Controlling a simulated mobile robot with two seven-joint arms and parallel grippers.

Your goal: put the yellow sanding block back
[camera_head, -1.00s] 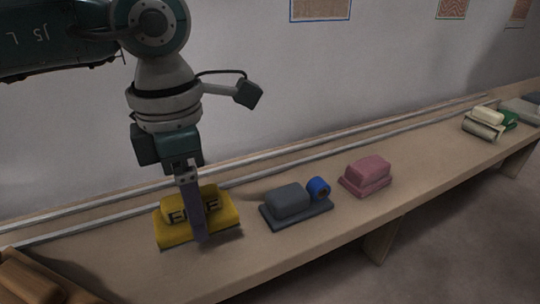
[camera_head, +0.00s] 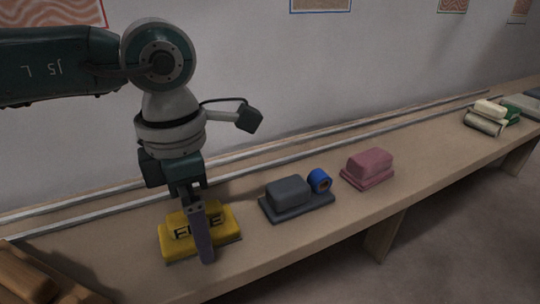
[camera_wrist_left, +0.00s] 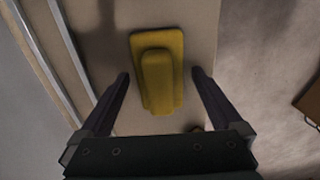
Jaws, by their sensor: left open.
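The yellow sanding block (camera_head: 227,243) has a raised grip on top with dark lettering, partly covered by my finger. It rests on the bench toward the left in the head view. My left gripper (camera_head: 203,250) is at the block with its fingers pointing down. In the left wrist view the yellow block (camera_wrist_left: 171,45) lies ahead of and between the two spread fingers (camera_wrist_left: 160,75), with a gap on both sides of its grip. The gripper is open and holds nothing. My right gripper is in neither view.
On the bench (camera_head: 300,240), to the right, stand a grey sanding block (camera_head: 288,192), a blue roll (camera_head: 319,181) and a pink block (camera_head: 369,167). Cream and green items (camera_head: 490,110) lie farther off. Brown wooden pieces (camera_head: 35,272) sit at the near left. Metal rails (camera_head: 245,170) run along the back.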

